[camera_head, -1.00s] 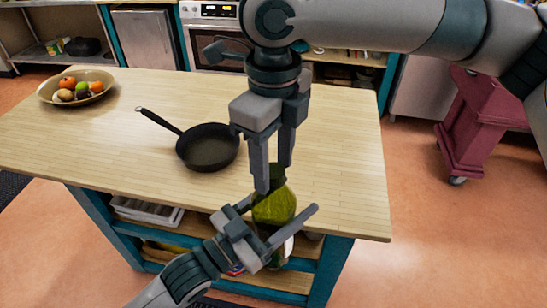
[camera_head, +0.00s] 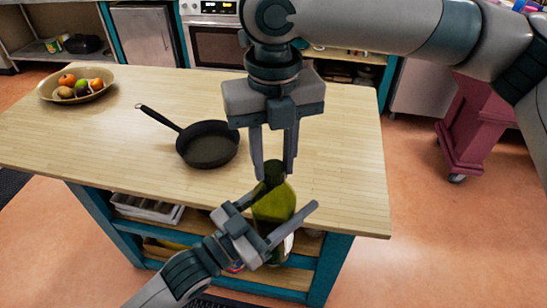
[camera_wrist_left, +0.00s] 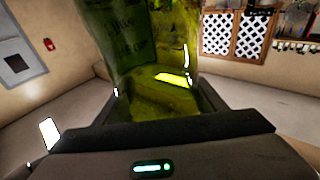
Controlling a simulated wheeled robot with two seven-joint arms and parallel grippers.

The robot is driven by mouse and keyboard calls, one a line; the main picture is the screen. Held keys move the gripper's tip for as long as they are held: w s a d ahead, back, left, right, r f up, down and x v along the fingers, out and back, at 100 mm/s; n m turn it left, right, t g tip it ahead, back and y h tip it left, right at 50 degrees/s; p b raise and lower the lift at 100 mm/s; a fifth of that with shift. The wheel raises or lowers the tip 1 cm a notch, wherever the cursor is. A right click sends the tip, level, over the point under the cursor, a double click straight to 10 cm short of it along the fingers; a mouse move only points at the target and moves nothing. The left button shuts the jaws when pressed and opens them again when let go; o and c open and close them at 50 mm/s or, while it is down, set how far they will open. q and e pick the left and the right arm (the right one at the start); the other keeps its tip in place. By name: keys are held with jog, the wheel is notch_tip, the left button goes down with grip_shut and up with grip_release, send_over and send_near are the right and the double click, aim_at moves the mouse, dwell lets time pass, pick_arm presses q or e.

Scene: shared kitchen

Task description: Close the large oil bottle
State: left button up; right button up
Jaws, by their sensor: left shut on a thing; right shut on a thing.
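The large oil bottle (camera_head: 272,208) is green glass and is held upright at the near edge of the island. My left gripper (camera_head: 287,202) reaches in from the lower left and is shut around the bottle's body. In the left wrist view the green glass (camera_wrist_left: 150,55) fills the space between the fingers. My right gripper (camera_head: 273,176) points straight down over the bottle and is shut on its dark top (camera_head: 274,172). The fingers partly hide that top, so I cannot tell cap from neck or how far the cap is seated.
A black frying pan (camera_head: 208,146) and a fruit bowl (camera_head: 77,87) stand on the wooden island (camera_head: 330,150). The island top right of the pan is clear. A stove (camera_head: 215,40) is behind, and a dark red cart (camera_head: 475,130) stands at the right.

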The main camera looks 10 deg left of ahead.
jog(key=m, duration=2.7)
jog(key=shift+f, duration=0.1)
jog(key=m, duration=1.2)
jog(key=o, duration=1.2)
jog(key=shift+c, duration=0.2)
